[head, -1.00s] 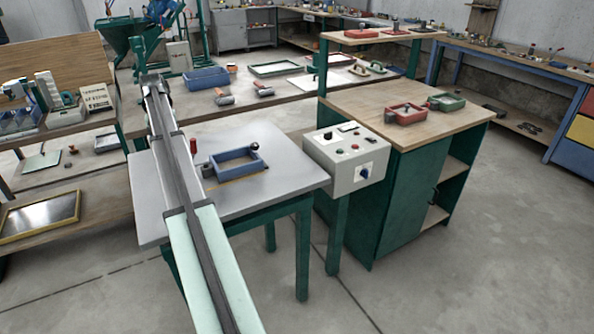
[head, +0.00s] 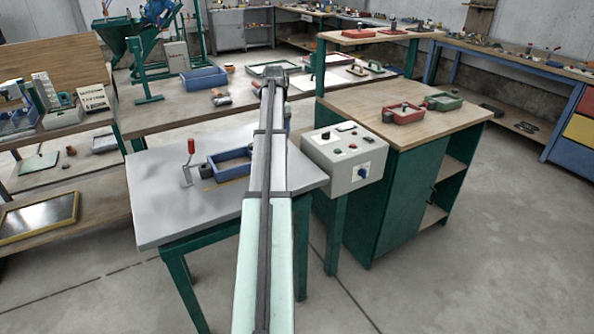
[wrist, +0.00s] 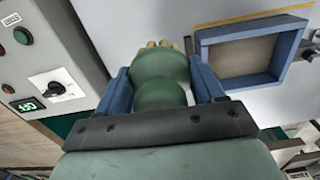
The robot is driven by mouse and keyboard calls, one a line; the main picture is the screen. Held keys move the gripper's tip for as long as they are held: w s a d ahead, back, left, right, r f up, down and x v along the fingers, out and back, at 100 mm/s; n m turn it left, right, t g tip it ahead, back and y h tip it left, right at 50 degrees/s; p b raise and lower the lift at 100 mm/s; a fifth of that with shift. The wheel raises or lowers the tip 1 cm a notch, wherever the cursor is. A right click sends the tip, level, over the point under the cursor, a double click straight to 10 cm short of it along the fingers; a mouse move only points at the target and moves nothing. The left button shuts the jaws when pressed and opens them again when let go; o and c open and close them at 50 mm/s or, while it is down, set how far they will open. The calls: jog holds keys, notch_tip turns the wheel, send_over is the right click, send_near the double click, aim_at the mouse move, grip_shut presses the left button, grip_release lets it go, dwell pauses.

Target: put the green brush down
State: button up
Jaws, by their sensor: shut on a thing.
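The green brush (wrist: 160,68) is between the two blue fingers of my gripper (wrist: 160,85) in the wrist view. The fingers are shut on its rounded green body, and small yellowish tips show at its far end. Beyond it is the grey table top, with the blue frame (wrist: 198,50) to the right of the brush. In the head view my arm crosses over the grey table (head: 165,215) and hides the brush and fingers. I cannot tell how high the brush is above the table.
A control box (head: 340,160) stands at the table's right edge. The blue frame (head: 212,170) and a red-handled tool (head: 190,150) are on the table, left of my arm. A wooden-topped cabinet (head: 360,97) with red and green frames stands right. The table's left part is clear.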

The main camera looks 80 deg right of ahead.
jog(key=s, duration=0.8)
jog(key=shift+n, duration=0.3)
jog(key=shift+w+f, duration=0.2)
jog(key=shift+f, duration=4.8)
jog(key=shift+f, duration=0.15)
jog(key=o, duration=1)
notch_tip(320, 180, up, 12)
jog(key=shift+r, duration=0.2)
